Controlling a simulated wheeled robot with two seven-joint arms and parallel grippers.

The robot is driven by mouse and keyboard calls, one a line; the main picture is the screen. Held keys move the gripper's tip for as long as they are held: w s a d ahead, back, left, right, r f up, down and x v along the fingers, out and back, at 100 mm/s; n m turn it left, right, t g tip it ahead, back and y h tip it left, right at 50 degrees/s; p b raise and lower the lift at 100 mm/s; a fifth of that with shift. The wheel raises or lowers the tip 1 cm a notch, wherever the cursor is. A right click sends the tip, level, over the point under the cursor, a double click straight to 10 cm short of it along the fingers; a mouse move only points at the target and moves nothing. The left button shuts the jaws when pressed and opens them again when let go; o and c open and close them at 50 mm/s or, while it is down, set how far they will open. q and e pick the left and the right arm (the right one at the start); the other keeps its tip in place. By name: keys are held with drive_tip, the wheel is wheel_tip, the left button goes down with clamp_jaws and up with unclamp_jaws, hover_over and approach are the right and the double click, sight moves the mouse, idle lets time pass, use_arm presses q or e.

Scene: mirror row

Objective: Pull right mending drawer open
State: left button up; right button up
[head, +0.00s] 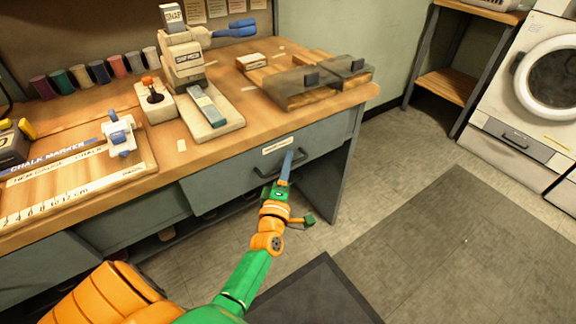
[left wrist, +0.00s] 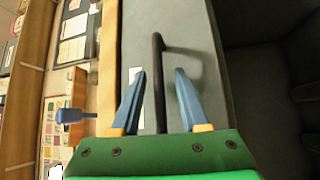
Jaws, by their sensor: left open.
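The right mending drawer (head: 230,178) has a grey front with a white label, just under the wooden worktop's front edge. I see no open gap at its top. In the left wrist view, the handle (left wrist: 158,95) runs between the two open fingers of the left gripper (left wrist: 159,74), apart from both, nearer the left one. My right gripper is in neither view.
The worktop (head: 170,150) carries a snap press (head: 185,55), grey-lidded trays (head: 300,85), thread spools and a ruler board. A dark mat (head: 315,295) lies on the floor below. A washer (head: 550,75) stands at the right. The floor between is clear.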

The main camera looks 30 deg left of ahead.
use_arm(q)
clamp_jaws()
drive_tip(key=shift+r, duration=0.1)
idle(1.2)
